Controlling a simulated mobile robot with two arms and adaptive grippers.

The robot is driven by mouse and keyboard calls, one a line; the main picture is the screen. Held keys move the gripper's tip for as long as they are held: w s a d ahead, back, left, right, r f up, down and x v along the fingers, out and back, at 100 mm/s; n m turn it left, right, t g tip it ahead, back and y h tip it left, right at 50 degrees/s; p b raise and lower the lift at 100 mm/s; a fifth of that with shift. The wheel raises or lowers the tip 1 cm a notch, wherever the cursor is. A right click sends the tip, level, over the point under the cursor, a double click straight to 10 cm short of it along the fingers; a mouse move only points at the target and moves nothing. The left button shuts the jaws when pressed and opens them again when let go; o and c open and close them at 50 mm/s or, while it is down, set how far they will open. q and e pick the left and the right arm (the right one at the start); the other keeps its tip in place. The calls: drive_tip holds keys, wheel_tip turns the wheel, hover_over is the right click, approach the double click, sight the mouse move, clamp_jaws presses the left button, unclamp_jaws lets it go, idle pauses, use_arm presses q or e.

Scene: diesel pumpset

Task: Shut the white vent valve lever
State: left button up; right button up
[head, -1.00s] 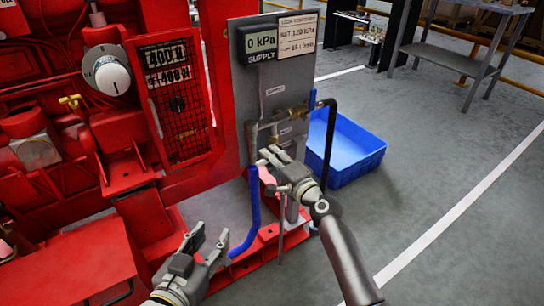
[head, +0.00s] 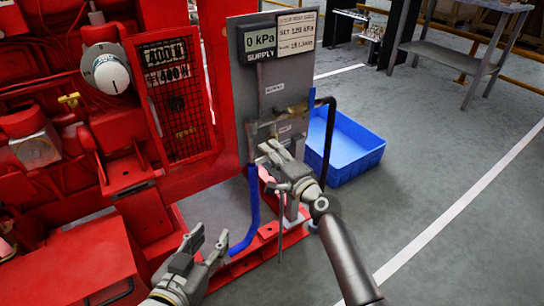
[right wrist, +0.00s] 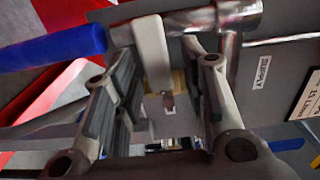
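The white lever (right wrist: 152,55) shows in the right wrist view between the two fingers of my right gripper (right wrist: 160,75), with gaps on both sides. A small brass part (right wrist: 178,82) sits behind its lower end. In the head view my right gripper (head: 266,150) is open in front of the lower part of the grey panel (head: 270,95) and hides the lever there. Whether a finger touches the lever cannot be told. My left gripper (head: 210,245) is open and empty, low in front of the red base.
A blue hose (head: 252,210) hangs left of my right gripper; it also shows in the right wrist view (right wrist: 55,48). A metal pipe (right wrist: 240,18) runs close by the fingers. A black hose (head: 328,140) and a blue crate (head: 345,150) stand to the right. The red machine (head: 60,150) fills the left.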

drive_tip(key=v, duration=1.2)
idle(0.3)
